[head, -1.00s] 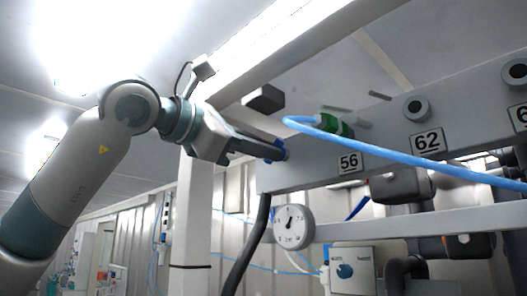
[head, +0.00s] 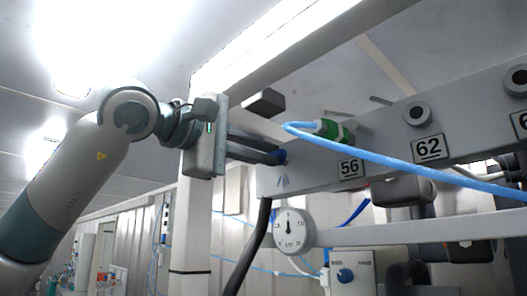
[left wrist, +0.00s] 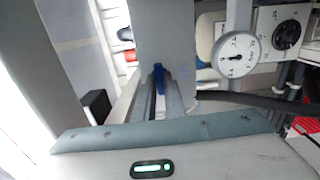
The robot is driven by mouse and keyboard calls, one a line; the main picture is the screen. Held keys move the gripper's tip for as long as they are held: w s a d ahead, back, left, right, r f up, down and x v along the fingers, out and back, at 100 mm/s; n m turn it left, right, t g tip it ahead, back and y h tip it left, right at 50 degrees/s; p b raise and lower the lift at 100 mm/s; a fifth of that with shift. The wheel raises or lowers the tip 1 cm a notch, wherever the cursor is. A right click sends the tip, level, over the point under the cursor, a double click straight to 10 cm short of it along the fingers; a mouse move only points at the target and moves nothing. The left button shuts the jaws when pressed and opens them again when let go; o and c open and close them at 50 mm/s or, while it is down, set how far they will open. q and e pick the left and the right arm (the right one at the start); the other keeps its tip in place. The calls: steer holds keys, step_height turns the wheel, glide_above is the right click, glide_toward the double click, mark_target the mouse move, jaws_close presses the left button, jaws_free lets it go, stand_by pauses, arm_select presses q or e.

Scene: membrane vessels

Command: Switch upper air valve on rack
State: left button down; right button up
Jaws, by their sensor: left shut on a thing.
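The upper air valve is a small blue handle (head: 281,156) at the left end of the grey rack beam (head: 385,150). In the left wrist view the blue handle (left wrist: 159,78) sits between the ends of my two finger bars. My left gripper (head: 277,155) reaches in from the left and is shut on the blue handle, its fingers hiding part of it. It also shows in the left wrist view (left wrist: 160,90). My right gripper is in neither view.
A blue hose (head: 400,160) runs from a green fitting (head: 333,131) across the beam. A white post (head: 194,225) stands behind my gripper. A black block (head: 264,103) is above.

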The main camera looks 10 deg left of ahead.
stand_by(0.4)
arm_select(q)
steer(key=c, duration=1.8)
jaws_free()
steer(key=shift+s, duration=0.1)
steer(key=b+v, duration=0.6)
steer(key=v, duration=1.1)
steer(key=shift+s+a, duration=0.1)
steer(key=shift+s, duration=0.1)
